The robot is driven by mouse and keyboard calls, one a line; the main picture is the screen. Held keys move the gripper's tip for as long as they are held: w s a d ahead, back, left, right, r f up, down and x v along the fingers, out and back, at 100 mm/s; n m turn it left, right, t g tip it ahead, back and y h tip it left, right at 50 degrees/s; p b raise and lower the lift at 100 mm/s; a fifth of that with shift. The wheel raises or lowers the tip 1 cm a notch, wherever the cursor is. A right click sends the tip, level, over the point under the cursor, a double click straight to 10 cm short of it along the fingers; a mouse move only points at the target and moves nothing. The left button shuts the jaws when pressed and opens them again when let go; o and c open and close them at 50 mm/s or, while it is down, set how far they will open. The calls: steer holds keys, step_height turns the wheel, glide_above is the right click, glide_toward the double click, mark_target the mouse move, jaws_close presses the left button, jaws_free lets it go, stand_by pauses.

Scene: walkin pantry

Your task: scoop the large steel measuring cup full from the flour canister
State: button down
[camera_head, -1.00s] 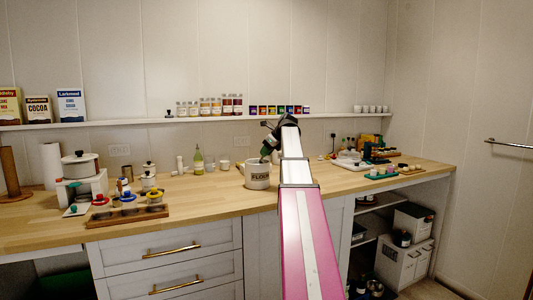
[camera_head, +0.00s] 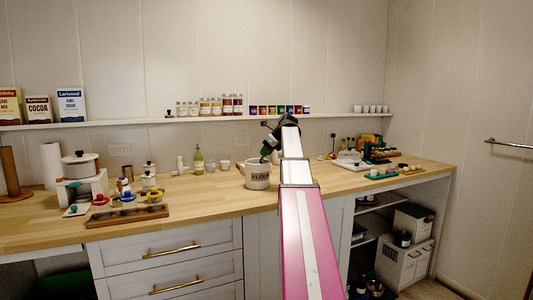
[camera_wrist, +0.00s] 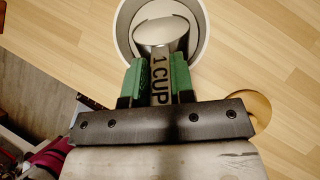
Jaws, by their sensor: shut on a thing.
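The flour canister (camera_head: 257,180) is a white pot with a dark label standing on the wooden counter. In the wrist view its round rim (camera_wrist: 122,22) shows from above, with pale flour (camera_wrist: 138,15) inside. In the head view my gripper (camera_head: 268,150) is just above the canister, and the cup is hidden.
A wooden holder (camera_head: 127,215) with several coloured items is at the left of the counter (camera_head: 205,195). A white board (camera_head: 350,162) and a green tray (camera_head: 381,174) are to the right.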

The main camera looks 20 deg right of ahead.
steer(key=shift+s+d+f+t+y, duration=0.4)
steer(key=shift+s+f+t+y, duration=0.1)
steer(key=shift+f+t+y, duration=0.15)
steer(key=shift+r, duration=0.25)
steer(key=shift+w+a+r, duration=0.1)
steer(key=shift+r, duration=2.7)
steer(key=shift+s+d+t+y, duration=0.2)
steer(key=shift+s+t+y, duration=0.1)
steer(key=shift+t, duration=0.15)
steer(key=shift+s+d+r+t+y, duration=0.15)
steer(key=shift+s+d+t+y, duration=0.1)
steer(key=shift+t+y, duration=0.3)
